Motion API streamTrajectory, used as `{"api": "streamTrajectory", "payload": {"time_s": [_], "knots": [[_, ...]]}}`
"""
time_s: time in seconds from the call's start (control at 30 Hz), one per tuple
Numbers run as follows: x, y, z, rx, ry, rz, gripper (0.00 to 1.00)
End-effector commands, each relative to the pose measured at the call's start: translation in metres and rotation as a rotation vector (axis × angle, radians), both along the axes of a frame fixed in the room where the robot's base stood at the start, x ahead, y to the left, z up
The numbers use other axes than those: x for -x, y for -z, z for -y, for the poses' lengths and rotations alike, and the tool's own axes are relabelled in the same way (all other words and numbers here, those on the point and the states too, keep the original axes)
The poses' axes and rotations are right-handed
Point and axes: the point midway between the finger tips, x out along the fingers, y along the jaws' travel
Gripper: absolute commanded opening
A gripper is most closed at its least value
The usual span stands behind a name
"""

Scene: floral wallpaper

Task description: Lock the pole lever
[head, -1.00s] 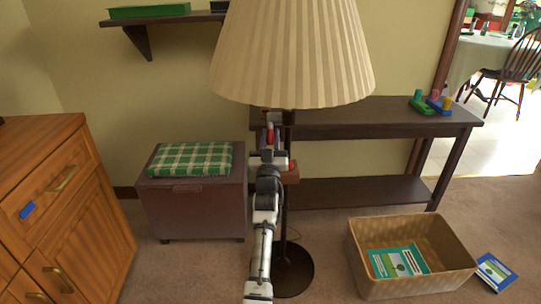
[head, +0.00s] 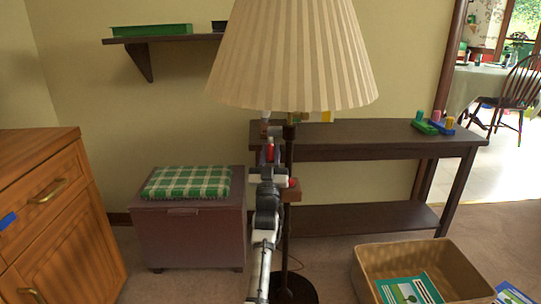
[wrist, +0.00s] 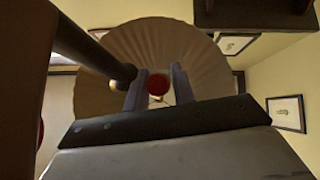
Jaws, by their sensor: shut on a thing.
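The floor lamp's dark pole (head: 288,225) stands upright under a wide pleated shade (head: 295,55). A red lever (head: 270,152) is beside the pole, below the shade. My gripper (head: 269,150) is at the lever, left of the pole in the head view. In the wrist view my gripper (wrist: 159,88) points up toward the shade (wrist: 200,50), with the lever's round red end (wrist: 157,85) between its fingers. The gripper is shut on it. The pole (wrist: 95,50) runs close by on the left. My arm hides part of the pole, and the lever's joint is not clear.
A dark console table (head: 370,135) stands behind the lamp. A chest with a plaid cushion (head: 187,182) is to the left, and a wooden cabinet (head: 85,225) is nearer. A tan bin (head: 450,262) sits at the lower right, with carpet between it and the lamp.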

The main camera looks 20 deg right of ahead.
Motion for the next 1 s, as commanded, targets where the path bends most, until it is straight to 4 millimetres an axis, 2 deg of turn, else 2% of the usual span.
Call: {"api": "streamTrajectory", "payload": {"time_s": [0.17, 0.2, 0.33, 0.77, 1.0], "knots": [[0.000, 0.001, 0.000, 0.000, 0.000, -0.001, 0.00], [0.000, 0.001, 0.000, 0.000, 0.001, -0.001, 0.30], [0.000, 0.000, 0.000, 0.000, 0.000, -0.001, 0.47], [0.001, -0.004, 0.000, -0.005, 0.000, -0.017, 0.47], [0.005, -0.010, -0.002, -0.024, 0.000, -0.085, 0.47]]}}
